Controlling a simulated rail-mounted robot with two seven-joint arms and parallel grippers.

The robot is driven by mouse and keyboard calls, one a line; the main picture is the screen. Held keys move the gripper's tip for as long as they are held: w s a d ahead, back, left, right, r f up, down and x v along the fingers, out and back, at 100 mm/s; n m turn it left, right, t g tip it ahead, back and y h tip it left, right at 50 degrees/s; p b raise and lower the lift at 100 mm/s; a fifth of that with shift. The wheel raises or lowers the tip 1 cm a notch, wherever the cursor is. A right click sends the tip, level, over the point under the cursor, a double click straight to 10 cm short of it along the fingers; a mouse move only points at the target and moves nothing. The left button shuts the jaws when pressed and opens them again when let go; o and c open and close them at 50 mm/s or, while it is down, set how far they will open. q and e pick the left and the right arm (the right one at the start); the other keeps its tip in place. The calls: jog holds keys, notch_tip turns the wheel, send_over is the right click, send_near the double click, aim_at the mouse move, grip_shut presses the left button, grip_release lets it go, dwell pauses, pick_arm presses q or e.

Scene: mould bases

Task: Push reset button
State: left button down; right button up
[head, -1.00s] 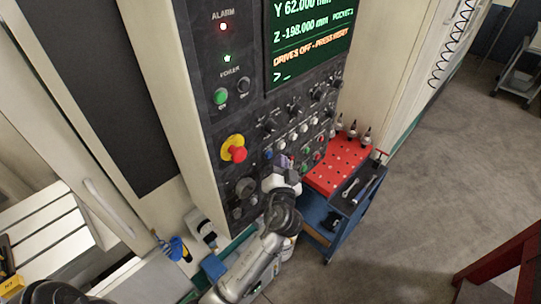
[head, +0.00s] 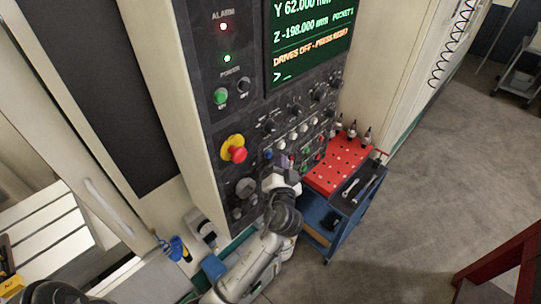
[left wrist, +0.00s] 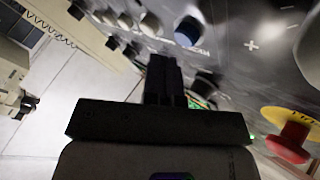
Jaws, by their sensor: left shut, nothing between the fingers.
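The control panel (head: 226,122) stands upright, with a blue button (head: 268,155) in its lower row of buttons. The blue button also shows in the left wrist view (left wrist: 188,31), up and right of my fingertips; a small label beside it is hard to read. My left gripper (head: 286,161) is in front of the panel's lower buttons, just right of the blue button in the head view. In the left wrist view its dark fingers (left wrist: 163,66) are together and empty. Whether the tips touch the panel cannot be told. My right gripper is not in view.
A red emergency stop (head: 238,154) on a yellow base sits left of the blue button. The screen (head: 310,42) reads that drives are off and to press reset. A blue cart (head: 322,240) with a red top (head: 338,168) stands close at right. Open floor lies beyond.

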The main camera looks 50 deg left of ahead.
pick_arm(q)
jog(key=shift+a, duration=0.15)
jog(key=shift+a, duration=0.3)
jog(key=shift+a, duration=0.2)
dwell(0.5)
jog(key=shift+a, duration=0.2)
dwell(0.4)
jog(key=shift+d+b, duration=0.2)
jog(key=shift+b, duration=0.1)
jog(key=shift+d+b, duration=0.3)
jog(key=shift+d, duration=0.35)
